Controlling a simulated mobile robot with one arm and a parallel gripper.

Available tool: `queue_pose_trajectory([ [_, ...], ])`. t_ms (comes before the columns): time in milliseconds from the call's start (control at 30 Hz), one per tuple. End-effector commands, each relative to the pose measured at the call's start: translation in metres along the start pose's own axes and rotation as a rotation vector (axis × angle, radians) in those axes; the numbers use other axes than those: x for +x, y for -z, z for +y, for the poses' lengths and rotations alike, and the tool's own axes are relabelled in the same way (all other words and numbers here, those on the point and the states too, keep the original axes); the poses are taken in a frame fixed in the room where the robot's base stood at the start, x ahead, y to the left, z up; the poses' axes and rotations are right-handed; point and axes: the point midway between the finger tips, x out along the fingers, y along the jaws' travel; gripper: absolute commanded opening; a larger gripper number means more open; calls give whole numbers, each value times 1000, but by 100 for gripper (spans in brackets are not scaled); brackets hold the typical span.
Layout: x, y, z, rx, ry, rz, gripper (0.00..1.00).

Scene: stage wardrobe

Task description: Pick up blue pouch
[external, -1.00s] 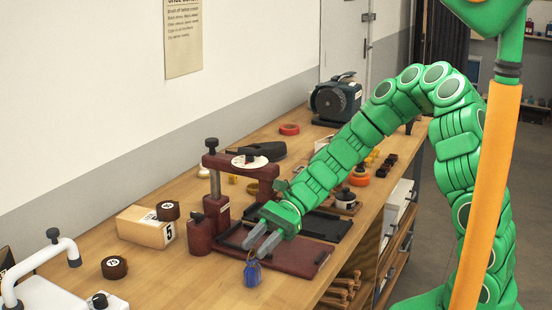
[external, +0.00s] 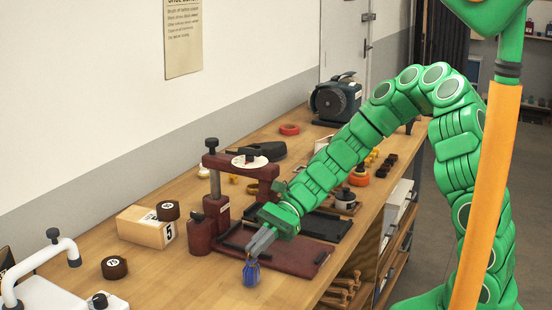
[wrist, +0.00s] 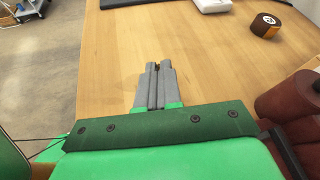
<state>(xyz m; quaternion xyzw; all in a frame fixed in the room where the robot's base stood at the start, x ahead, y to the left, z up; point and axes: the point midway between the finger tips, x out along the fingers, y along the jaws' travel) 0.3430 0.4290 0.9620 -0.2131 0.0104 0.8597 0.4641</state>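The blue pouch (external: 251,275) is small, with a gathered top, and sits upright on the wooden bench near its front edge. In the external view, my gripper (external: 254,256) reaches down to it from the right, its grey fingers closed together at the pouch's narrow neck. In the wrist view, the fingers of my gripper (wrist: 158,68) lie almost parallel with a thin gap, and a small dark bit shows between the tips. The pouch's body is hidden there beneath the fingers.
A dark red press (external: 221,205) with its base plate stands right behind the gripper. A wooden box (external: 145,229), a dark tape roll (external: 114,267) and a white device with a curved handle (external: 45,290) are to the left. The bench (external: 190,280) is clear left of the pouch.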

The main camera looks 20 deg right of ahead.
Motion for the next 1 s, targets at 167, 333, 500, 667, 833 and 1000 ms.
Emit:
queue_pose_trajectory([
  [167,-2,-3,-1,-1,1,1,0],
  [333,-7,-17,-4,-4,1,1,0],
  [500,-18,-38,0,-2,0,-2,0],
  [667,-32,-57,12,-3,3,1,0],
  [833,-45,-77,25,-4,3,2,0],
  [1000,-59,-92,44,0,3,2,0],
])
